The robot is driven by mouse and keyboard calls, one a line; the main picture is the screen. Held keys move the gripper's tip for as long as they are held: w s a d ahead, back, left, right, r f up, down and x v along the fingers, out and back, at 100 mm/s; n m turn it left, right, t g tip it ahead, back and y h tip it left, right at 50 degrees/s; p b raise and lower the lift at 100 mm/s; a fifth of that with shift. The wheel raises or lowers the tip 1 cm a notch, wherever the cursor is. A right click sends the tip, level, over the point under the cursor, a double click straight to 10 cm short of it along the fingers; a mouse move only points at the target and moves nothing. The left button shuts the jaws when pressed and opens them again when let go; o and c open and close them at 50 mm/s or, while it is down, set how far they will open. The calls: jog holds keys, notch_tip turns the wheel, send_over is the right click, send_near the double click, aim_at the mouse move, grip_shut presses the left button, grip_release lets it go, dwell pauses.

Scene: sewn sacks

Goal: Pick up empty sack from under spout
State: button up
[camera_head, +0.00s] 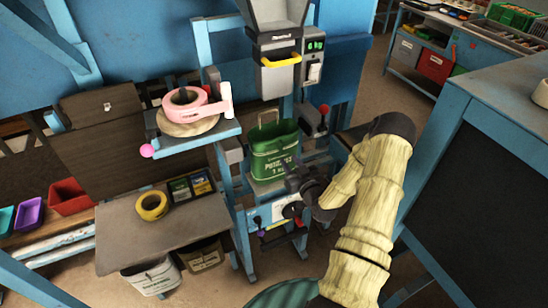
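A green sack (273,157) with pale printed lettering and a loop handle stands upright on a blue-framed stand. It is below the grey spout (276,80) of the filling machine, with a visible gap between them. Whether it is empty cannot be seen. My gripper (295,187) is dark and sits at the sack's lower right side, in front of it. Whether it touches the sack is unclear. Its fingers are small and dark, so their opening cannot be made out. My arm in its pale ribbed sleeve comes in from the lower right.
A yellow handle (280,61) crosses the spout, and a red-knobbed lever (323,113) stands right of the sack. A blue shelf (196,139) with pink tape is at left. A lower table (165,225) holds yellow tape. A dark-panelled blue bench (490,150) stands at right.

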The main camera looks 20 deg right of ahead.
aim_at(284, 153)
jog(key=shift+w, duration=0.1)
jog(key=shift+w+p, duration=1.55)
jog(key=shift+w, duration=0.95)
grip_shut()
